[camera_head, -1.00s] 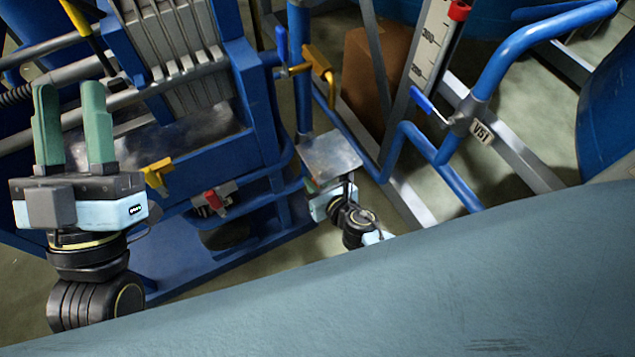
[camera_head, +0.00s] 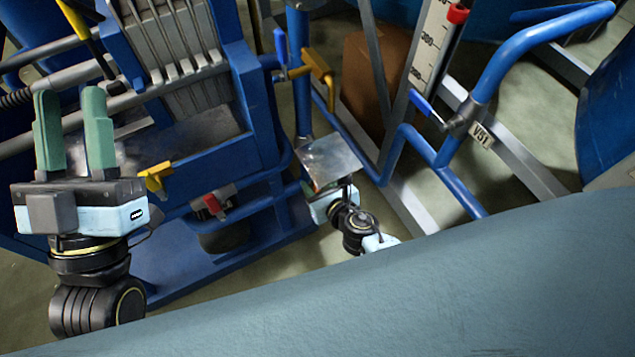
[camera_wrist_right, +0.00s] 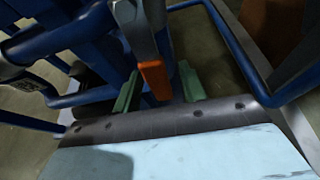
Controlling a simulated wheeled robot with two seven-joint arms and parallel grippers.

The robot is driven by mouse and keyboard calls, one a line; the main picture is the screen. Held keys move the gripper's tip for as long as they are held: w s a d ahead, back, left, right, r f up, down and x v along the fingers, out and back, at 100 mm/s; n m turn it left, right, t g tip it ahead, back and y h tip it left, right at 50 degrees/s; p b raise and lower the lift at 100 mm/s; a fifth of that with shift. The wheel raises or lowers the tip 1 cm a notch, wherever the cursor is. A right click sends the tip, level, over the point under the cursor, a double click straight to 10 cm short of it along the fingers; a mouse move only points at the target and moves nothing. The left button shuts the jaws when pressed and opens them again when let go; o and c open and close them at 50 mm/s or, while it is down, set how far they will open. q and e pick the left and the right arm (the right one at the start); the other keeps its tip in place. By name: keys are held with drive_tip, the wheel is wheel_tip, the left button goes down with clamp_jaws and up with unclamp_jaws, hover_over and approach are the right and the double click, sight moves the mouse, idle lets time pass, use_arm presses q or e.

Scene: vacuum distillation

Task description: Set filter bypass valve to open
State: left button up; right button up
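No label in view names the filter bypass valve. In the head view there are a yellow lever (camera_head: 318,66), an upright blue lever (camera_head: 281,45), a lower yellow handle (camera_head: 155,176), a red handle (camera_head: 213,205) and a blue lever (camera_head: 426,107) by a tag reading V51. In the right wrist view an orange lever (camera_wrist_right: 155,80) on a grey body stands between the two green fingers of my right gripper (camera_wrist_right: 158,88), which are apart; contact cannot be told. In the head view a metal plate (camera_head: 328,160) hides its fingers. My left gripper (camera_head: 75,135) is open and empty at the left.
A large blue-grey surface (camera_head: 400,285) fills the front. Blue pipes (camera_head: 530,40), a grey frame and a scale with a red marker (camera_head: 457,14) stand at the right. A blue machine with grey plates (camera_head: 165,45) stands at the left. A brown box (camera_head: 362,85) sits behind.

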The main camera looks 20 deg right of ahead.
use_arm(q)
drive_tip(key=w+f+g+p, duration=0.1)
drive_tip(key=g, duration=0.1)
drive_tip(key=w+f+g+y+p, duration=0.1)
drive_tip(key=f+g, duration=0.1)
drive_tip(key=shift+w+d+f, duration=0.2)
drive_tip(key=shift+f, duration=0.1)
use_arm(e)
drive_tip(key=v, duration=1.3)
drive_tip(key=shift+s, duration=0.2)
